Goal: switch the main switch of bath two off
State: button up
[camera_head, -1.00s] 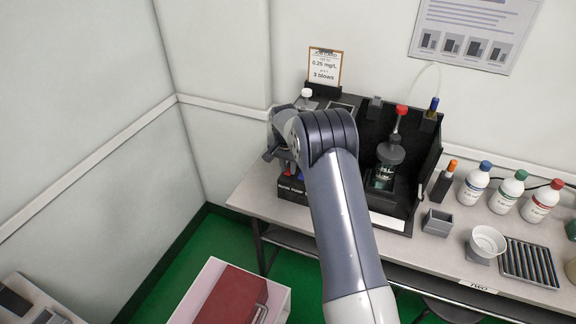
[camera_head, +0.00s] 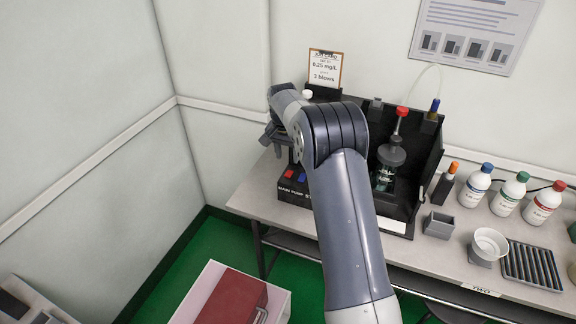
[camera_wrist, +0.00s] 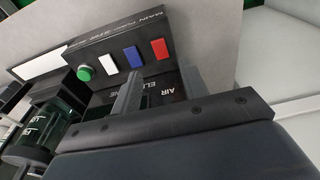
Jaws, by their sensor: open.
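The black switch panel (camera_head: 290,192) of the bath stands at the left front of the bench and is lettered MAIN, PUMP and more. The red switch (camera_head: 289,173), at the MAIN end, shows in the wrist view (camera_wrist: 159,48) beside the blue switch (camera_wrist: 132,56), the white switch (camera_wrist: 108,65) and a round green button (camera_wrist: 85,73). I cannot tell which way the red switch is tipped. My gripper (camera_wrist: 160,88) is open and empty, its fingertips near the panel and apart from the red switch. In the head view my gripper (camera_head: 272,140) is left of and above the panel.
A TWO label (camera_head: 480,288) is on the bench edge. The black bath housing (camera_head: 428,150) holds a glass vessel (camera_head: 384,178). A card stand (camera_head: 325,68) is behind. Bottles (camera_head: 475,186), a white bowl (camera_head: 489,243) and a rack (camera_head: 531,263) stand to the right.

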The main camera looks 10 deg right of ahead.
aim_at(289, 174)
jog(key=r, duration=0.3)
jog(key=shift+s+a+r, duration=0.15)
jog(key=shift+s+r, duration=0.05)
jog(key=shift+r, duration=0.15)
jog(key=f, duration=0.7)
jog(key=w+f+p, duration=0.1)
jog(key=f, duration=0.2)
jog(key=shift+d+f, duration=0.25)
jog(key=shift+d, duration=0.15)
jog(key=shift+w+f+b, duration=0.1)
jog(key=shift+f+b, duration=0.25)
jog(key=shift+a+r+t+h+b, duration=0.1)
jog(key=shift+r+t+h+b, duration=0.05)
jog(key=shift+t+h+b, duration=0.2)
jog(key=shift+r, duration=0.15)
